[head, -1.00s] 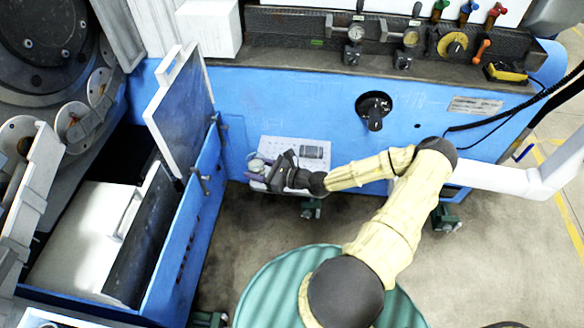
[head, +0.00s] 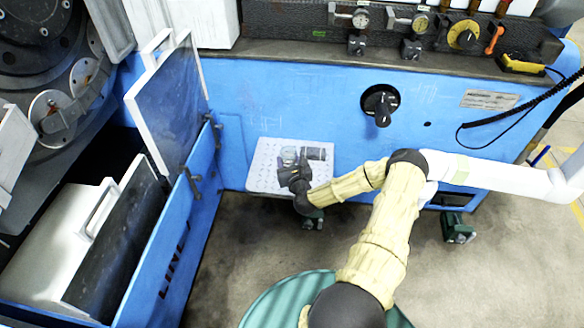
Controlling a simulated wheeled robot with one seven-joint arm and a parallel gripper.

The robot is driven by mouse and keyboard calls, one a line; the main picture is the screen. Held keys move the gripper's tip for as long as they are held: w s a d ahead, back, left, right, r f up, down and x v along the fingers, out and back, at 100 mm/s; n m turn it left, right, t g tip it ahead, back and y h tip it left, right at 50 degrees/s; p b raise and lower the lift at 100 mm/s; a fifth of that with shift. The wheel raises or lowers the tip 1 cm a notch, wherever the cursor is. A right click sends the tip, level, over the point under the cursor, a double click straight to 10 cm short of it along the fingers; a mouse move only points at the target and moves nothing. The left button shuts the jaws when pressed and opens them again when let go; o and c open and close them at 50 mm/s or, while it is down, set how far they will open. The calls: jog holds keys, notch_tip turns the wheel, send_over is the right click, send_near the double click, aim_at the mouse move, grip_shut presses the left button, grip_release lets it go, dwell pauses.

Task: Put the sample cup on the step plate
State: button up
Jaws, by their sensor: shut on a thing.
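The step plate (head: 264,182) is a pale, perforated plate low against the blue machine front, left of the picture's middle in the head view. My gripper (head: 289,164) is over the plate, its fingers pointing away from me. It is shut on a small, pale, glassy cup (head: 289,153), which I take for the sample cup. The cup looks upright. I cannot tell whether its base touches the plate, because the gripper hides the lower part.
A dark cylindrical object (head: 316,153) lies on the plate just right of the cup. An open panel door (head: 172,105) stands to the left, above a blue-walled bin (head: 178,235). A black knob (head: 380,103) sticks out at upper right. A green ribbed round top (head: 285,298) is in front.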

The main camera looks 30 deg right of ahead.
jog(key=shift+f+b, duration=0.95)
jog(key=shift+f, duration=2.2)
jog(key=shift+f+b, duration=0.7)
jog(key=shift+f, duration=1.15)
jog(key=shift+f, duration=0.15)
jog(key=o, duration=1.1)
